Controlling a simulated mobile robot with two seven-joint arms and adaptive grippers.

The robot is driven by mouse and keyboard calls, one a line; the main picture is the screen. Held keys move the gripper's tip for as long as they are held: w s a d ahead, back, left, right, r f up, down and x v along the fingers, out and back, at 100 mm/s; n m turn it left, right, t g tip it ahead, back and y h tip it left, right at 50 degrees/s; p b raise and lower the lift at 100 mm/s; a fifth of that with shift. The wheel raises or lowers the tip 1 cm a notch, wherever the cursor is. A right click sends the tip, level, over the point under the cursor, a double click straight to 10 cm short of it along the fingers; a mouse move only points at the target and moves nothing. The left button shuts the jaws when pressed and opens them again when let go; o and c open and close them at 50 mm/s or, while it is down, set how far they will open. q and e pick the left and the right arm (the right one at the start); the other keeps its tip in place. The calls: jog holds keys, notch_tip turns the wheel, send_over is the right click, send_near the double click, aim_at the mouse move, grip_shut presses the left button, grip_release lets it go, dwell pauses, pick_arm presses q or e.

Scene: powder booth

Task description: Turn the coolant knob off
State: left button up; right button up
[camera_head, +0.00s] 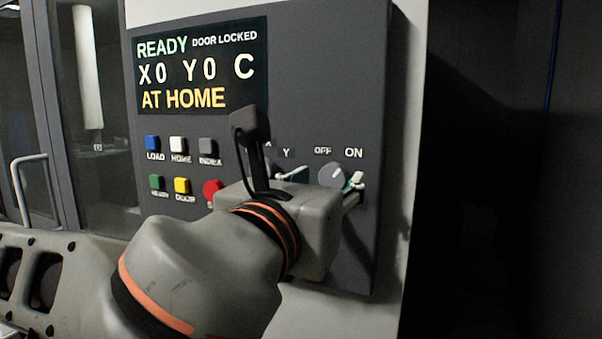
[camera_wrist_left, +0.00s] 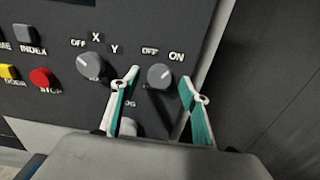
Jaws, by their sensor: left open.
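The OFF/ON knob (camera_head: 331,174) is a round grey dial on the right of the dark control panel. It also shows in the left wrist view (camera_wrist_left: 159,77), where its light mark seems to point up and right, toward ON. Any name label below it is hidden. My left gripper (camera_head: 329,178) is open in front of the panel. In the left wrist view its white-tipped, green-padded fingers (camera_wrist_left: 160,84) stand on either side of the knob, apart from each other; I cannot tell whether they touch it. My right gripper is not in view.
A second knob (camera_wrist_left: 91,66), marked OFF, X and Y, sits close left of the left finger. A red button (camera_head: 212,190) and several other buttons are further left. A display (camera_head: 200,65) is above, reading READY, DOOR LOCKED. Dark space lies right of the panel.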

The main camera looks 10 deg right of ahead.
pick_arm(q)
jog(key=shift+w+d, duration=0.25)
jog(key=shift+w, duration=0.1)
jog(key=c, duration=1.1)
